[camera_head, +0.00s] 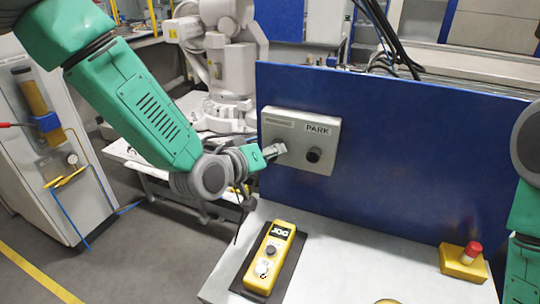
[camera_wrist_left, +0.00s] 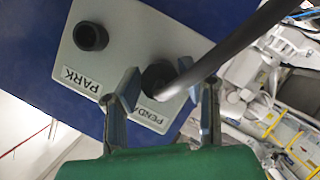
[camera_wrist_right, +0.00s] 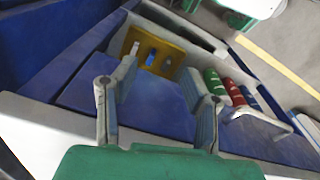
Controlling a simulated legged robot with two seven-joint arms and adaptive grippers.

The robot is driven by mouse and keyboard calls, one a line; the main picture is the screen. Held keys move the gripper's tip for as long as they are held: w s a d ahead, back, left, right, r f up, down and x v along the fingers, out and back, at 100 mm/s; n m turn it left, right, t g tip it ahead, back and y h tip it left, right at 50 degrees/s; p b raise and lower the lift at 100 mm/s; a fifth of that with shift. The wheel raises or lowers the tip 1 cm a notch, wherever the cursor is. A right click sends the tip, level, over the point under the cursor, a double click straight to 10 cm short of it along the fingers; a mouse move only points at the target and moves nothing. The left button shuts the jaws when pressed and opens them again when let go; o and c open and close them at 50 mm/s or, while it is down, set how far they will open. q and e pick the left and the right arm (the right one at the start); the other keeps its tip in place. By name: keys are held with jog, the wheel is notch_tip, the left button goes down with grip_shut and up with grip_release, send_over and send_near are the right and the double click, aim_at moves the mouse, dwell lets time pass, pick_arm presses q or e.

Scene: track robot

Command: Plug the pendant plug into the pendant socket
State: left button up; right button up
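The grey socket box (camera_head: 300,140) is on the blue panel, with a PARK label and a partly covered PENDANT label. The black PARK socket (camera_head: 314,155) shows open; it is also in the left wrist view (camera_wrist_left: 90,37). My left gripper (camera_head: 274,151) is at the box's left half, its fingers on either side of the black pendant plug (camera_wrist_left: 158,78). The plug is in line with the pendant socket, which is hidden behind it; its seating depth cannot be told. A black cable (camera_wrist_left: 232,48) runs from the plug. My right gripper (camera_wrist_right: 160,72) is open and empty.
A yellow JOG pendant (camera_head: 268,258) lies on the white worktop (camera_head: 335,260). A yellow box with a red button (camera_head: 466,262) stands at the right. The right wrist view shows a yellow plate (camera_wrist_right: 150,52) and red and green cylinders (camera_wrist_right: 215,82).

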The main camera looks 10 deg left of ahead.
pick_arm(q)
jog(key=shift+o, duration=1.2)
jog(key=shift+s, duration=0.2)
jog(key=v, duration=1.1)
jog(key=shift+s+a, duration=0.2)
jog(key=shift+a, duration=0.05)
jog(key=shift+r, duration=0.1)
